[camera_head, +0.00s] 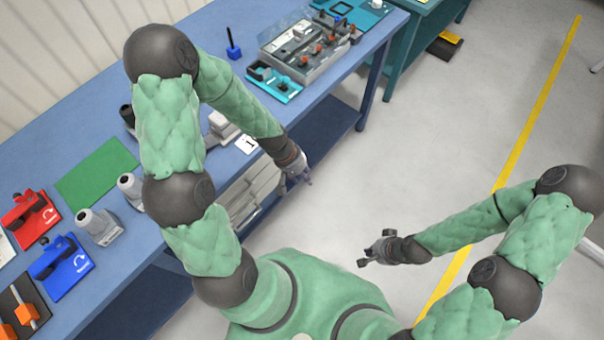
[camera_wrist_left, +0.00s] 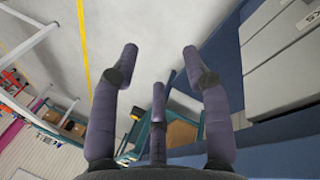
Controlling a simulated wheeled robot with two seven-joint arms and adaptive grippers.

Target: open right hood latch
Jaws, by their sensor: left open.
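I cannot make out a hood or its right latch for certain in either view. My left gripper (camera_head: 300,178) is by the front edge of the blue bench in the head view, in front of the grey drawers. In the left wrist view its fingers (camera_wrist_left: 160,70) are spread and empty, with floor and the bench side beyond them. My right gripper (camera_head: 374,252) hangs over the open floor, away from the bench. Its fingers look spread, with nothing between them.
The blue bench (camera_head: 222,18) carries a grey tray with orange-topped parts (camera_head: 312,48), a teal fixture (camera_head: 273,82), a green mat (camera_head: 97,174), and red (camera_head: 30,217) and blue (camera_head: 60,267) fixtures. Grey drawers (camera_head: 256,190) sit under it.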

